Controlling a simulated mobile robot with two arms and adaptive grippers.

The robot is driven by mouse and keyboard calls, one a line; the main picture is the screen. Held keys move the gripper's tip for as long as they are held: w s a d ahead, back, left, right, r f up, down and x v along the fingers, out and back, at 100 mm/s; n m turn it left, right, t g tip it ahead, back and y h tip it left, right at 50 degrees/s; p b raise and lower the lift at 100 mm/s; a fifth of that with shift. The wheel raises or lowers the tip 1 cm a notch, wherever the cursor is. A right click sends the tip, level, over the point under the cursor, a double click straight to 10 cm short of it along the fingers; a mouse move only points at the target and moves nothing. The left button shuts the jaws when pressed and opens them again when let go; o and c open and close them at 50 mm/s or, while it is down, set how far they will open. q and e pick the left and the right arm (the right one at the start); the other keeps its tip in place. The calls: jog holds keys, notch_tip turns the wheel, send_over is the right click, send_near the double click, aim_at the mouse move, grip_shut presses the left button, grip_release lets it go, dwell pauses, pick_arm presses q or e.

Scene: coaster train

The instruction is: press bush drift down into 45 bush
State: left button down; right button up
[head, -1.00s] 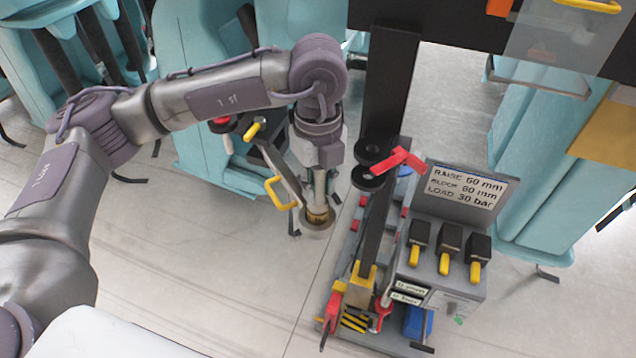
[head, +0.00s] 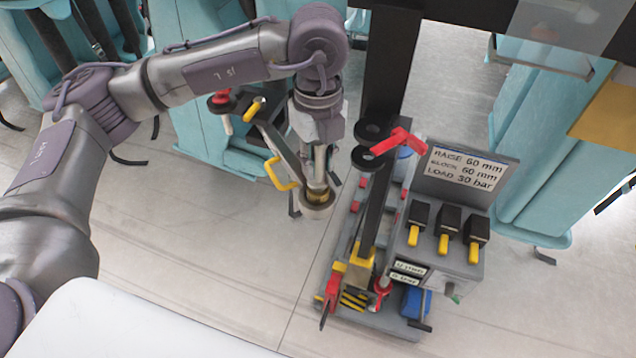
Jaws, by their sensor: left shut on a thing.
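My left gripper (head: 318,143) points straight down and is shut on the bush drift (head: 319,168), a pale upright metal rod. Below the rod is a brass-coloured collar (head: 318,195), which looks like the 45 bush. It stands at a round grey eye (head: 315,212) at the lower end of a dark slanted arm (head: 283,149). The drift's lower end meets the brass collar or lies just above it; I cannot tell which, nor how deep the collar sits. My right gripper is not in view.
A dark post (head: 388,75) with black discs and a red lever (head: 398,141) stands close right of the gripper. Beside it is a grey control box (head: 425,255) with yellow levers. A yellow handle (head: 277,176) lies just left of the drift. Teal seats (head: 205,140) stand behind.

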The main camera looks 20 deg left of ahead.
pick_arm(q)
jog(key=shift+r, duration=0.7)
dwell(0.4)
jog(key=shift+r, duration=0.1)
jog(key=shift+r+p, duration=1.05)
jog(key=shift+r, duration=0.85)
